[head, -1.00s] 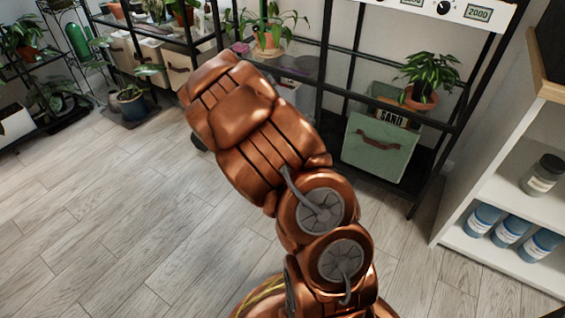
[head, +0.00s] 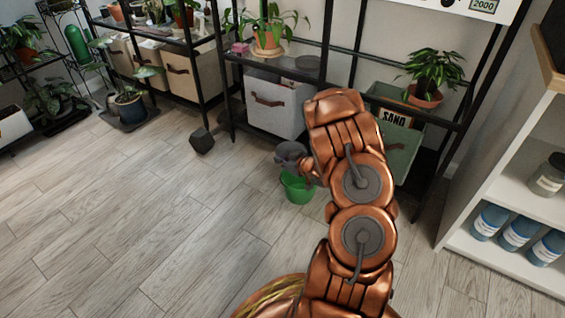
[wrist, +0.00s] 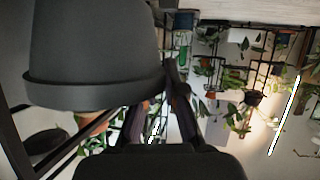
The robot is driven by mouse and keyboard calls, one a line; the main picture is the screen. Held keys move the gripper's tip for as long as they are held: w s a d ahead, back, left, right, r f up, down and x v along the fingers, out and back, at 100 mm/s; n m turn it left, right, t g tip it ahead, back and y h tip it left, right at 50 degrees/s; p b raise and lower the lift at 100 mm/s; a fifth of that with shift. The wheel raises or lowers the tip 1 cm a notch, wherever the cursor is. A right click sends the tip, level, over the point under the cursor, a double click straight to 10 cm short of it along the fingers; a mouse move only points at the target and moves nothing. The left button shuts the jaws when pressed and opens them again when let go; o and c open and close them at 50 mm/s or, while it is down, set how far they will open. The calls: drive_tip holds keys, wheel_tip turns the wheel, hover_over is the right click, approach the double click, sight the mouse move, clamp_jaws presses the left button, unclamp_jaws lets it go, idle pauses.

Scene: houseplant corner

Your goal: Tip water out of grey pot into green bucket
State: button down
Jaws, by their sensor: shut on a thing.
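The grey pot (head: 290,153) is small and dark in the head view. It is held just above the green bucket (head: 298,190), which stands on the floor. My gripper (head: 309,170) is shut on the pot at its right side, partly hidden by my own arm. In the wrist view the pot (wrist: 95,45) fills the upper left, its thick rim toward the bottom of the picture, with my gripper (wrist: 168,85) at the rim. That view looks upside down. I cannot tell the pot's exact tilt, and no water shows inside it or the bucket.
A black shelf rack stands behind, with a white fabric bin (head: 275,105) and a green sand bin (head: 400,145) on its low level. A dark scoop-like thing (head: 202,141) is left of the bucket. A white shelf (head: 515,190) stands right. The floor at left is clear.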

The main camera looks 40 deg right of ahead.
drive_tip(key=shift+s+d+f, duration=0.1)
drive_tip(key=shift+s+f, duration=0.05)
drive_tip(key=shift+f, duration=0.2)
drive_tip(key=shift+f+b, duration=0.6)
drive_tip(key=shift+f, duration=0.35)
drive_tip(key=r+m+y+p, duration=0.1)
drive_tip(key=p, duration=0.2)
drive_tip(key=r+m+y+p, duration=0.1)
drive_tip(key=p, duration=0.3)
drive_tip(key=shift+d+r+m, duration=0.15)
drive_tip(key=shift+d+m, duration=0.25)
drive_tip(key=d+r+m+y+p, duration=0.1)
drive_tip(key=p, duration=0.4)
drive_tip(key=shift+r+m, duration=0.3)
drive_tip(key=shift+r, duration=0.05)
drive_tip(key=shift+w+d+r+m+y+p, duration=0.2)
drive_tip(key=shift+d+r+m+y+p, duration=0.45)
drive_tip(key=shift+r, duration=0.2)
drive_tip(key=shift+w+d+r+m+y+b, duration=0.1)
drive_tip(key=shift+d+r+m+y+b, duration=0.15)
drive_tip(key=shift+d+r+m+y, duration=0.4)
drive_tip(key=shift+w+d+r+m+y+b, duration=0.1)
drive_tip(key=shift+d+r+m+y+b, duration=0.25)
drive_tip(key=shift+d+m, duration=0.5)
drive_tip(key=shift+r, duration=0.15)
